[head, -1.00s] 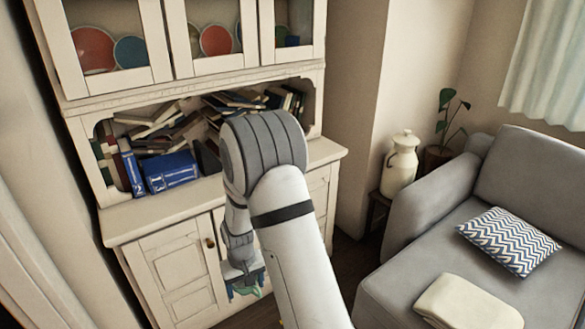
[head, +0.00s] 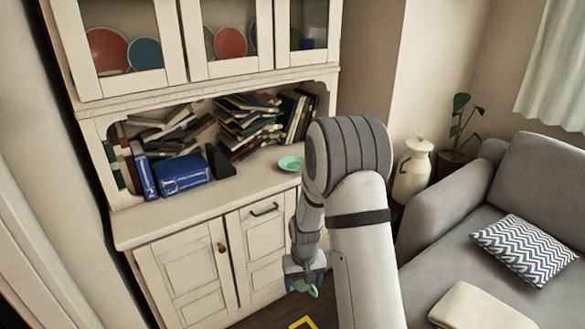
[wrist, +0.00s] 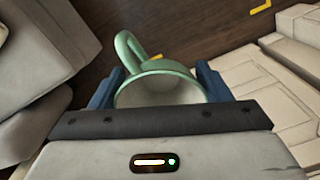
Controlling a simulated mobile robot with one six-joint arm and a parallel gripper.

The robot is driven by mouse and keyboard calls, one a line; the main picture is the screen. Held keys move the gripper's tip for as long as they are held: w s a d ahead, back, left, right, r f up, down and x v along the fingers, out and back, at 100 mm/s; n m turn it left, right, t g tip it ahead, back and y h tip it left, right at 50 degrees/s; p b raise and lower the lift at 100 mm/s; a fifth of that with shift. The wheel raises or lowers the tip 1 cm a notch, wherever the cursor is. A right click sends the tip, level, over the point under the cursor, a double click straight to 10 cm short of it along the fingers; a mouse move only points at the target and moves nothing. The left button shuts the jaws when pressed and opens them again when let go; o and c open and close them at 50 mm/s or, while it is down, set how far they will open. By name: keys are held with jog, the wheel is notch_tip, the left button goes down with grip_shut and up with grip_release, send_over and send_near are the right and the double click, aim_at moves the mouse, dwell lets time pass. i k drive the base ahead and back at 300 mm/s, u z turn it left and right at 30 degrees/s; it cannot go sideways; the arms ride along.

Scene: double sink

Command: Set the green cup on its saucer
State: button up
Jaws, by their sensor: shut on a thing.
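My gripper (head: 304,278) is shut on the green cup (head: 311,291), low in front of the cabinet in the head view. In the wrist view the cup (wrist: 160,88) sits between the blue fingers of my gripper (wrist: 158,92), its open rim and hollow inside facing the camera. Its handle points up and left in that view. A small green saucer (head: 291,163) lies on the cabinet's counter, just left of my arm. It looks empty. The cup is below counter height and apart from the saucer. Part of the cup is hidden by my gripper in the head view.
The cabinet counter (head: 170,221) is clear at its front left. Blue books (head: 182,175) and several piled books (head: 245,125) stand in the open shelf behind. A grey sofa (head: 445,215) and a cream jug (head: 413,172) are at right. A yellow floor marking (head: 303,323) shows below.

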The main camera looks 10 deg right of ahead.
aim_at(295, 167)
jog(key=z, duration=0.05)
jog(key=i, duration=1.15)
jog(key=u, duration=0.05)
